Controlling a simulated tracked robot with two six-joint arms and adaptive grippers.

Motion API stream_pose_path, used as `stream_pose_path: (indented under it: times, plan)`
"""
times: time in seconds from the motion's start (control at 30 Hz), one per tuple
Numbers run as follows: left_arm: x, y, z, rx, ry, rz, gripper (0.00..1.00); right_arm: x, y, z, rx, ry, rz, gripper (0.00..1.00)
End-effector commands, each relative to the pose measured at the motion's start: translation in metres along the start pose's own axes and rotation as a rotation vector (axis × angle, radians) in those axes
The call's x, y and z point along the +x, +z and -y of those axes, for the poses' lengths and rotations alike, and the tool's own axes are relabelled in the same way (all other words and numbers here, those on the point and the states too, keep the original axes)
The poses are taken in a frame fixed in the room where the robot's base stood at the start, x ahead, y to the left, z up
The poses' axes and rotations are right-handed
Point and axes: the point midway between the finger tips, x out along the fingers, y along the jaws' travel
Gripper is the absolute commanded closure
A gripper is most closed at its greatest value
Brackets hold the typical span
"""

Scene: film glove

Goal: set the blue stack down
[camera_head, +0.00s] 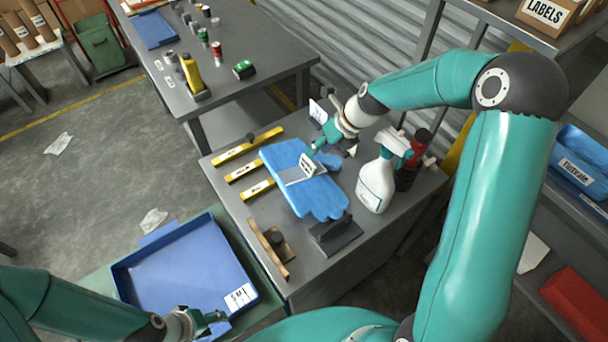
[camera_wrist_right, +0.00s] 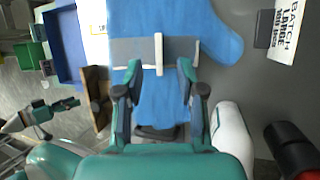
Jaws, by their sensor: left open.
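The blue stack (camera_head: 285,160) is a pile of blue gloves with a grey band across it. It lies on the grey table and shows large in the right wrist view (camera_wrist_right: 200,20). A thin white upright tab (camera_wrist_right: 158,55) stands on the band. My right gripper (camera_head: 318,148) is over the band; in the wrist view its fingertips (camera_wrist_right: 160,66) are spread on either side of the tab, with gaps visible. Contact under the stack is hidden. My left gripper (camera_head: 212,318) is open and empty by the near edge of the blue tray (camera_head: 140,268).
Yellow bars (camera_head: 245,168) lie left of the stack and a wooden block (camera_head: 268,250) nearer. A dark flat tool (camera_head: 335,233) is close to the glove fingers. A white spray bottle (camera_head: 375,185) and a red-and-black bottle (camera_head: 412,160) stand right. The tray's middle is bare.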

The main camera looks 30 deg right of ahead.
Motion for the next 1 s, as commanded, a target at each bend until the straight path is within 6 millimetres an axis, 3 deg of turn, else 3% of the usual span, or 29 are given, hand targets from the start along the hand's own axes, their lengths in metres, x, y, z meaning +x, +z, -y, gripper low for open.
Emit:
stream_pose_path:
  times: [0.03, 0.1, 0.37, 0.8, 1.0]
  plan:
    - [0.012, 0.0, 0.004, 0.0, 0.0, 0.0, 0.52, 0.014, -0.002, 0.002, -0.002, 0.0, 0.0, 0.61]
    - [0.017, 0.0, 0.006, 0.0, 0.0, -0.001, 0.52, 0.021, -0.001, 0.001, -0.003, 0.0, 0.0, 0.61]
    - [0.022, -0.001, 0.008, 0.0, 0.0, -0.002, 0.52, 0.029, 0.0, 0.0, -0.004, -0.001, 0.0, 0.61]
    - [0.067, -0.001, 0.024, 0.0, 0.0, -0.001, 0.52, 0.076, -0.004, 0.0, -0.005, 0.0, -0.001, 0.61]
    - [0.067, -0.001, 0.024, 0.0, 0.0, -0.001, 0.52, 0.077, -0.002, -0.002, -0.004, 0.0, 0.0, 0.61]
